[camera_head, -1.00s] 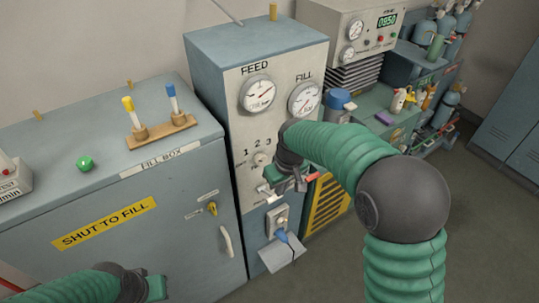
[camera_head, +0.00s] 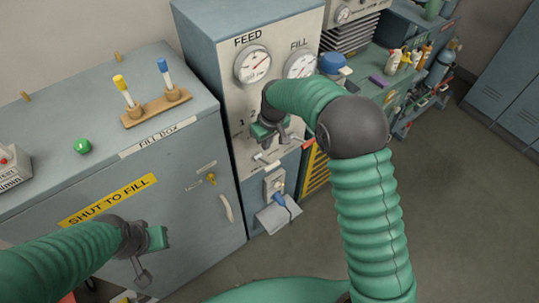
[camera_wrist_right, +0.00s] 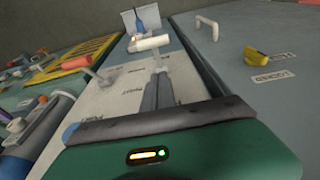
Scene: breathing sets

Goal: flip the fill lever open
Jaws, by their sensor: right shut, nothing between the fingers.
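The panel of the tall blue cabinet (camera_head: 270,95) has FEED and FILL gauges at the top. Below them are a white-handled lever (camera_head: 266,157) and a red-handled lever (camera_head: 308,143) to its right. I cannot read which lever is labelled fill. My right gripper (camera_head: 263,147) is shut and empty in front of the panel, near the white lever. In the right wrist view its fingertips (camera_wrist_right: 160,69) are close to the white handle (camera_wrist_right: 148,43); contact is unclear. The red handle (camera_wrist_right: 76,62) is left of the fingers. My left gripper (camera_head: 150,262) is before the fill box; its jaws are unclear.
The fill box (camera_head: 205,150) stands left, with a yellow knob (camera_head: 211,179) and pale handle (camera_head: 226,208) on its front. A blue-tipped fitting (camera_head: 281,200) projects low on the cabinet. A bench with bottles stands right. The floor (camera_head: 460,220) at right is clear.

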